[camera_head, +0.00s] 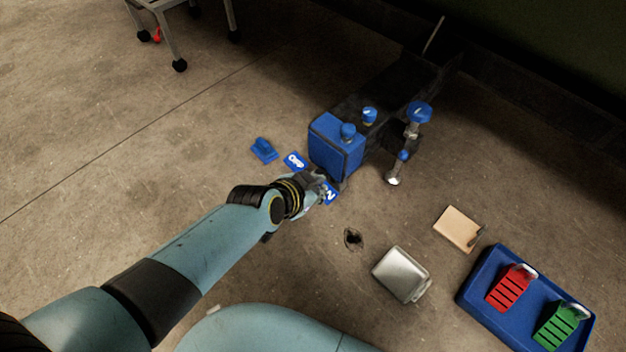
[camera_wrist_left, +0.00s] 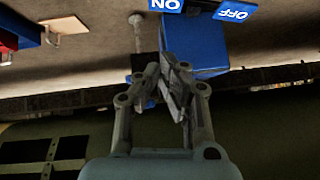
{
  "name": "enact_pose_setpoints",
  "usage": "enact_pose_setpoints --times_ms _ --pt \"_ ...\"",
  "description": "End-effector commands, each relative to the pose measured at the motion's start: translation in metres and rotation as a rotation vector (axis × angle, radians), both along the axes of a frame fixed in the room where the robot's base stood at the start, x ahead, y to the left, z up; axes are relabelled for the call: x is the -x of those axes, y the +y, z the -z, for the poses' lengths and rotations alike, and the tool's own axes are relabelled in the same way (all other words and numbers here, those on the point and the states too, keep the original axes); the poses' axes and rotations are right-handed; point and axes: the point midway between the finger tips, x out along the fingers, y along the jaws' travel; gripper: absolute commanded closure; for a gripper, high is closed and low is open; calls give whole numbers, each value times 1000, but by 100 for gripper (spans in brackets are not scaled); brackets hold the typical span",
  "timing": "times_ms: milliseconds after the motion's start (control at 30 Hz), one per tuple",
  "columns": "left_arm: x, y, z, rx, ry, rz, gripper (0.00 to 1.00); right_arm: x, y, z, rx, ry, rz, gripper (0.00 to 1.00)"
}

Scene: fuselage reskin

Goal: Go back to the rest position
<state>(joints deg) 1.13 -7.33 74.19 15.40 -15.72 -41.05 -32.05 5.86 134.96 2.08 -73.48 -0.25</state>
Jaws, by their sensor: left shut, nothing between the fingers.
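My left gripper (camera_head: 320,184) reaches in from the lower left in the head view, at the near side of a blue box (camera_head: 331,150) and overlapping the blue ON label (camera_head: 330,193). In the left wrist view its fingers (camera_wrist_left: 176,75) are together with nothing between them. They appear in front of the blue box (camera_wrist_left: 197,50); I cannot tell whether they touch it. The ON label (camera_wrist_left: 166,4) and the OFF label (camera_wrist_left: 235,11) lie beyond. The OFF label also shows in the head view (camera_head: 296,161). My right gripper is in neither view.
A blue tray (camera_head: 481,309) holds a red and a green slotted piece at lower right. A silver case (camera_head: 401,274) and a tan block (camera_head: 458,228) lie nearby. A blue-knobbed clamp (camera_head: 409,133) stands right of the box.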

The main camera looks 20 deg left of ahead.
Motion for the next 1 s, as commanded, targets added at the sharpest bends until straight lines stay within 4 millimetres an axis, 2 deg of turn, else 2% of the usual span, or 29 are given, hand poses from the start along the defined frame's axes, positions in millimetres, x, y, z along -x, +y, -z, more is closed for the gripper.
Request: enact_pose_setpoints --times_ms 33,233,767,867,967,1000 --pt "3 1 -7 -1 -2 0 100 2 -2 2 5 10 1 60" --pt "12 1 -11 -2 1 1 100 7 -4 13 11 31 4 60" --pt "12 1 -10 -1 2 1 100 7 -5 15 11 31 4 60" --pt "22 2 -4 -2 17 1 100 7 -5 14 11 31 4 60" --pt "48 9 8 -14 53 5 100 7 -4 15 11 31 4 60" --pt "63 16 10 -26 65 7 100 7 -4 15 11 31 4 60"
